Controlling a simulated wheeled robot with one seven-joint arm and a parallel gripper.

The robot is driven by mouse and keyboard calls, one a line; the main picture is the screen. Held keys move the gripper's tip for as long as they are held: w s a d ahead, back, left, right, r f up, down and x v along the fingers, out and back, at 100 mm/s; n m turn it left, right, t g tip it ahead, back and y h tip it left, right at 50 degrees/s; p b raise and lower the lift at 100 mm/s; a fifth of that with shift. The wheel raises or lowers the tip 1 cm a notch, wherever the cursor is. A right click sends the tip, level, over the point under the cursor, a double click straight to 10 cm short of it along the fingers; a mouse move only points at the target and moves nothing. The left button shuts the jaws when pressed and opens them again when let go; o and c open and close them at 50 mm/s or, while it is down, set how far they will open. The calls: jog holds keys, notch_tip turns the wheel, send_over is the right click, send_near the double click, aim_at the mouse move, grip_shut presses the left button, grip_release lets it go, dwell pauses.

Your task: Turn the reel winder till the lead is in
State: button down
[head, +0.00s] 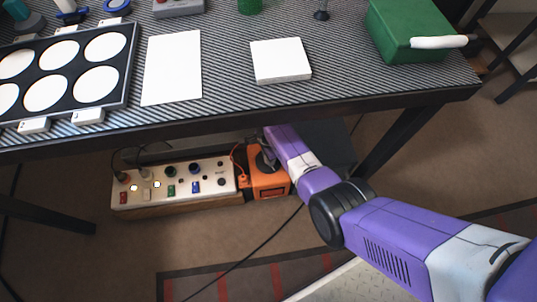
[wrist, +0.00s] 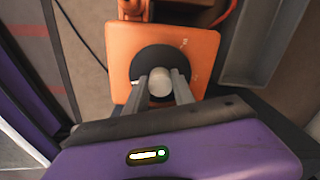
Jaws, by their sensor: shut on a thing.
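The reel winder is an orange box (head: 270,184) under the table, at the right end of a white control panel. In the wrist view its orange face (wrist: 203,48) carries a round black disc (wrist: 160,58) with a pale round knob (wrist: 160,84). My gripper (wrist: 161,82) is shut on the knob, with one grey finger on each side of it. In the head view my purple arm reaches down under the table edge and hides the gripper and part of the winder. An orange lead (head: 236,157) runs beside the winder; its free end is not clear.
The striped table (head: 225,80) overhangs the winder. The control panel (head: 175,182) with coloured switches stands left of it. A table leg (head: 400,140) is on the right. A black cable (head: 245,262) crosses the floor. A grey metal part (wrist: 255,45) is close right in the wrist view.

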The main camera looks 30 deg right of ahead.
jog(key=m, duration=0.3)
jog(key=shift+m, duration=0.3)
jog(key=shift+m+p, duration=0.45)
jog(key=shift+m, duration=1.35)
jog(key=c, duration=1.1)
grip_release()
jog(key=shift+o, duration=0.2)
notch_tip(320, 180, up, 8)
jog(key=p, duration=0.4)
jog(key=shift+f+p, duration=0.1)
jog(key=shift+p, duration=0.25)
